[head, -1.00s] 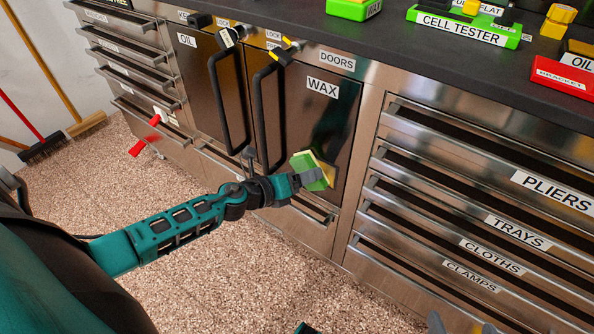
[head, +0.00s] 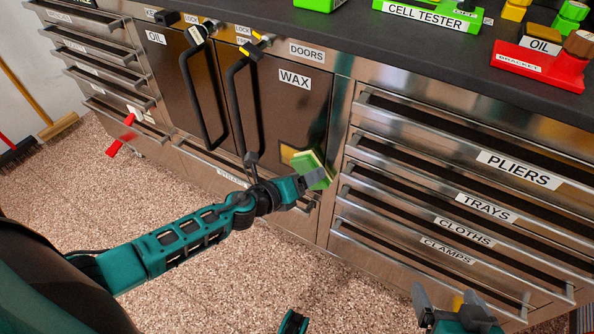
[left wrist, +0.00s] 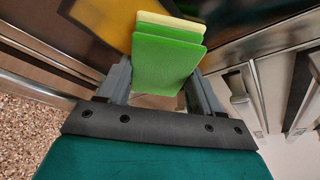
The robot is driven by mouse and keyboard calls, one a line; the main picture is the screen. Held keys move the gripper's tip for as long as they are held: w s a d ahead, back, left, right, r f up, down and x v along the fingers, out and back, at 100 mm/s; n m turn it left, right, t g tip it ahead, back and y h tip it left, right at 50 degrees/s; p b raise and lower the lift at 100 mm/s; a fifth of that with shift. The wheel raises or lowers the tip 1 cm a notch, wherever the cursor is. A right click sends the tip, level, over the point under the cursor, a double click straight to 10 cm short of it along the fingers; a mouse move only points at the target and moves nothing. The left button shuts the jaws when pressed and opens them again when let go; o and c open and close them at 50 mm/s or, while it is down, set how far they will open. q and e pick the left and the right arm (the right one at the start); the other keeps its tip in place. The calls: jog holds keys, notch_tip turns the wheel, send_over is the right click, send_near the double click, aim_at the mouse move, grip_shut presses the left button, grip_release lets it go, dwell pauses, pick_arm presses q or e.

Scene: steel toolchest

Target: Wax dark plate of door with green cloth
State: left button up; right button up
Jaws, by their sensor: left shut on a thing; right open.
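The dark plate of the door labelled WAX (head: 290,112) is on the right door in the head view. My left gripper (head: 307,178) is shut on the green cloth (head: 313,168), a thick green pad with a pale yellow layer. The cloth is at the plate's lower right part; I cannot tell whether it touches. In the left wrist view the cloth (left wrist: 168,60) is between the fingers, with a yellow patch (left wrist: 110,18) on the dark surface behind it. My right gripper (head: 447,302) is open and empty at the bottom right.
Black door handles (head: 240,110) stick out left of the cloth. The drawer handles (head: 440,188) stick out to the right. A red-handled piece (head: 121,136) juts out at left.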

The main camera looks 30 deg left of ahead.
pick_arm(q)
jog(key=a+b, duration=0.1)
jog(key=a, duration=0.2)
jog(key=shift+w+a+b, duration=0.2)
jog(key=shift+a+b, duration=0.4)
jog(key=shift+a, duration=0.85)
jog(key=shift+w+a+b, duration=0.2)
jog(key=shift+a+b, duration=0.35)
jog(key=shift+a, duration=0.9)
jog(key=shift+w+a+r, duration=0.1)
jog(key=shift+a, duration=0.45)
jog(key=s, duration=0.6)
jog(key=shift+a, duration=0.15)
jog(key=shift+s, duration=0.15)
